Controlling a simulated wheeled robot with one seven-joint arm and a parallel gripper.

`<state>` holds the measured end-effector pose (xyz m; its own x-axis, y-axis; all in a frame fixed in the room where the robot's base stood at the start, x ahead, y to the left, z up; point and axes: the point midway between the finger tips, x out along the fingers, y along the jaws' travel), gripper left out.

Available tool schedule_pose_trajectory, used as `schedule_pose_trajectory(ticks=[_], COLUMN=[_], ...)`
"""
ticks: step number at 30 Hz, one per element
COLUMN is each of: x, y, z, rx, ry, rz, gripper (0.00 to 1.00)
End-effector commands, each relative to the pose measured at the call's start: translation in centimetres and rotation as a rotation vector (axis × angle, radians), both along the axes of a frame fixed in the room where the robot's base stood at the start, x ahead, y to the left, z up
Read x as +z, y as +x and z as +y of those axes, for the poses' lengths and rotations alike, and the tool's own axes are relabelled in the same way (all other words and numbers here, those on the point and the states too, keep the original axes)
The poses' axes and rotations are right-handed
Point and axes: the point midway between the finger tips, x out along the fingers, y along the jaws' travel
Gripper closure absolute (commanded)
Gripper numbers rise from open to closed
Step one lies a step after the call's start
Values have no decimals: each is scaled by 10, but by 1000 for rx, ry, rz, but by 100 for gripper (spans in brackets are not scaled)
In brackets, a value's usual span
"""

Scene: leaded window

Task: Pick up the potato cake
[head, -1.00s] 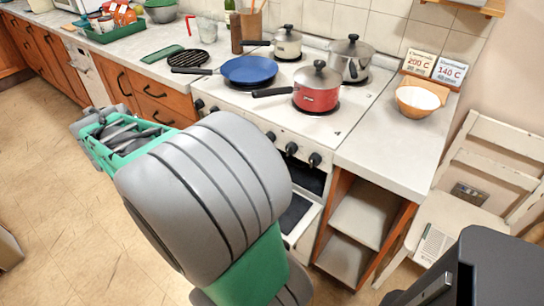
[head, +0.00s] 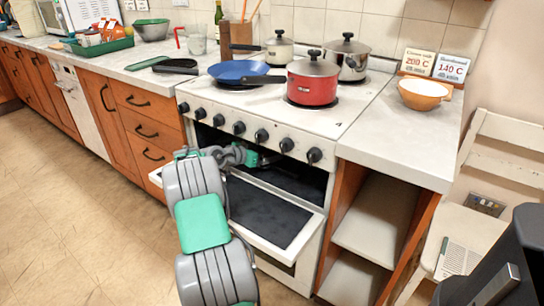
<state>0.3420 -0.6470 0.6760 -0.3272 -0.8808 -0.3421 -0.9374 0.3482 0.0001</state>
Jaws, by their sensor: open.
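I cannot see a potato cake in the head view. The oven (head: 295,178) under the cooktop stands open, with its door (head: 270,210) folded down and its inside dark. My gripper (head: 262,159) is at the upper left of the oven opening, above the lowered door. Its green part shows small against the dark interior. The fingertips are hard to make out, and I see nothing held in them. The jaws are open. The inside of the oven is mostly hidden by shadow and the front panel.
A blue frying pan (head: 237,72), a red pot (head: 313,88) and two steel pots (head: 347,62) stand on the cooktop. An orange bowl (head: 424,95) sits on the right counter. Open shelves (head: 375,222) and a white chair (head: 470,235) are to the right. Floor at left is clear.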

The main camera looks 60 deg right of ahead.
Motion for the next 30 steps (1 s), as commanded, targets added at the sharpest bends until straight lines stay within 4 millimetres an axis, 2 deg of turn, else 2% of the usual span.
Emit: schedule_pose_trajectory(ticks=[3,9,30], x=[-6,-5,-5], y=[-5,-4,-4], z=[-14,-14,-14], rx=[1,2,2], ry=[0,1,1], rz=[-1,0,-1], gripper=[13,13,71])
